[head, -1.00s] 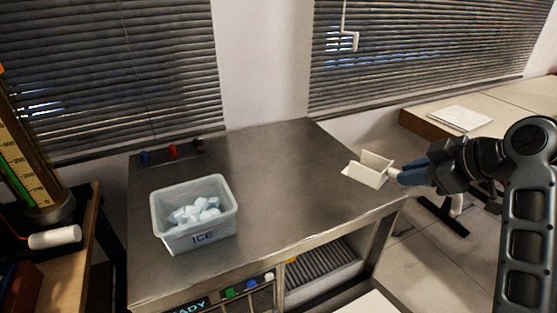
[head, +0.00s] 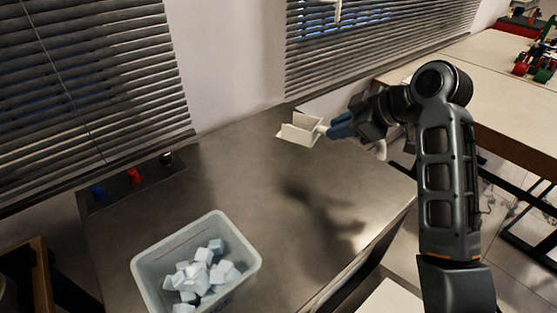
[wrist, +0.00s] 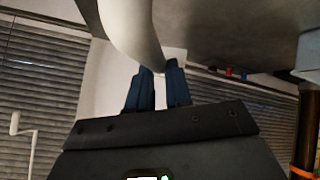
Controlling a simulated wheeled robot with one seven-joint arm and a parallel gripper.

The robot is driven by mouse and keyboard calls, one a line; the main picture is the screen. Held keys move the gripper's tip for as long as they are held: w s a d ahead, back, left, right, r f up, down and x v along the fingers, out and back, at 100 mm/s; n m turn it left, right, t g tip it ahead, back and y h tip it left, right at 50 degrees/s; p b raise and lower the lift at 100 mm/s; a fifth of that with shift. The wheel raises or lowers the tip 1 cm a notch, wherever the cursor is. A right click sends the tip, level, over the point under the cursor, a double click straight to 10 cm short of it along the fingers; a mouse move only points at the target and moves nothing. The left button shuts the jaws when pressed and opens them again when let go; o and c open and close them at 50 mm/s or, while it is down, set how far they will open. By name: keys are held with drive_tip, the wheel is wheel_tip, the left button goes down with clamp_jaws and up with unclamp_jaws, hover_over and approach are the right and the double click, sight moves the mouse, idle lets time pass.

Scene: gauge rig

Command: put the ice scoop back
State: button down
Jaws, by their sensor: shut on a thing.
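The white ice scoop (head: 299,131) is held above the back right part of the metal counter, its open pan toward the left. My gripper (head: 327,131) has its blue fingers shut on the scoop's handle end. In the wrist view the fingers (wrist: 157,75) close at a pale curved part (wrist: 132,28), likely the scoop; the grip itself is partly hidden. The ice bin (head: 250,262), a translucent tub with pale ice cubes (head: 205,274), stands on the counter at the lower left, well apart from the scoop.
The metal counter (head: 230,185) is clear between bin and scoop. A strip with blue, red and black knobs (head: 134,176) lies along its back left. A white hooked rod (head: 338,10) hangs before the blinds (head: 370,45). A pale table (head: 500,110) stands at the right.

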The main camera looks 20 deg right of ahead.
drive_tip(key=w+a+f, duration=0.1)
drive_tip(key=a+f, duration=0.1)
drive_tip(key=a, duration=0.1)
drive_tip(key=w+a+f, duration=0.2)
drive_tip(key=a, duration=0.1)
drive_tip(key=w+a+f+p, duration=0.1)
drive_tip(key=w+a+f, duration=0.1)
drive_tip(key=shift+w+a+f, duration=0.2)
drive_tip(key=shift+a, duration=0.2)
drive_tip(key=shift+f+p, duration=0.3)
drive_tip(key=shift+f, duration=1.6)
drive_tip(key=shift+f, duration=0.1)
drive_tip(key=c, duration=1)
unclamp_jaws()
drive_tip(key=shift+c, duration=0.2)
drive_tip(key=shift+s+d+r, duration=0.1)
drive_tip(key=shift+s+r, duration=0.05)
drive_tip(key=shift+r, duration=0.1)
drive_tip(key=v, duration=1.1)
drive_tip(key=shift+s+r, duration=0.2)
drive_tip(key=shift+s, duration=0.05)
